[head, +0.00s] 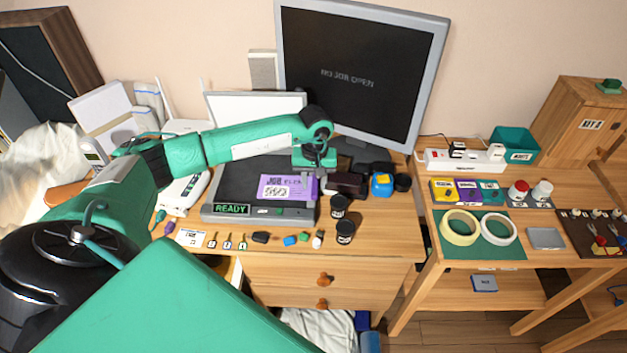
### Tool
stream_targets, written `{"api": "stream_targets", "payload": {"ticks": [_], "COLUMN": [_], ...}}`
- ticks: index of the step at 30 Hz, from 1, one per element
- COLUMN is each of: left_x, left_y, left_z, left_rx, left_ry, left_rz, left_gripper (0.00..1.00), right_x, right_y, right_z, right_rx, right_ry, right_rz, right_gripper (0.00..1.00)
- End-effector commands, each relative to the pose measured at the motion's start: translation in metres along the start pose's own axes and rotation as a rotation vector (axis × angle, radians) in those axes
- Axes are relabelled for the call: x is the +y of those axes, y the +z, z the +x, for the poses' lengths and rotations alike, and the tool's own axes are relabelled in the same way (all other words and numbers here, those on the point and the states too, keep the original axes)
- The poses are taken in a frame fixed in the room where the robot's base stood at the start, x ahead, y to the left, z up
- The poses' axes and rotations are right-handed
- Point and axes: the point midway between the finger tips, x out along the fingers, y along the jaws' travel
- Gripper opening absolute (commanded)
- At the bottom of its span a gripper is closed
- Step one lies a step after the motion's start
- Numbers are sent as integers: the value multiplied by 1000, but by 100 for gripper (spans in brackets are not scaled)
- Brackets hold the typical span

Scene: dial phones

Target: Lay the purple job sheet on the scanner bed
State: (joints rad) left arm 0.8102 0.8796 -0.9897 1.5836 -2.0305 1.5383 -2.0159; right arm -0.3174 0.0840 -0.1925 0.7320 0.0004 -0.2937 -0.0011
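The purple job sheet (287,188), with a printed code and dark text, is over the right part of the dark scanner bed (232,178). I cannot tell whether it lies flat on the bed or is a little above it. The scanner's white lid stands raised behind, and its front display reads READY. My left gripper (317,177) points down at the sheet's right edge. Its fingertips are small and partly hidden, so I cannot tell whether they are shut on the sheet. My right gripper is not in view.
A monitor (362,75) reading NO JOB OPEN stands behind. Right of the scanner are a dark box (346,184), a blue-and-yellow item (381,184) and black jars (344,232). Small items line the desk's front. A side table (440,278) holds tape rolls and bottles.

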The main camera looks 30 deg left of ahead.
Motion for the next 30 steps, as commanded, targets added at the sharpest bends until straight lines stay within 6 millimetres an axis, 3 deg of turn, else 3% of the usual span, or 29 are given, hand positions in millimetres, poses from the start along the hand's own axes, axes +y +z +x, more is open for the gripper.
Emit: {"api": "stream_targets", "payload": {"ticks": [4, 8, 21, 30], "left_x": [4, 4, -1, -2], "left_y": [0, -1, 0, 0], "left_z": [-6, -26, -118, -139], "left_rx": [2, 6, 4, 1], "left_ry": [9, 11, 4, 2], "left_rz": [4, 4, 0, -1], "left_gripper": [41, 41, 41, 41], "right_x": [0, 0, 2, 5], "right_y": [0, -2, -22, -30], "right_z": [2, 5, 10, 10], "right_rx": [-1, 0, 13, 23], "right_ry": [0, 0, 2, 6], "right_rz": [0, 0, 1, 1], "right_gripper": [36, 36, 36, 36]}}
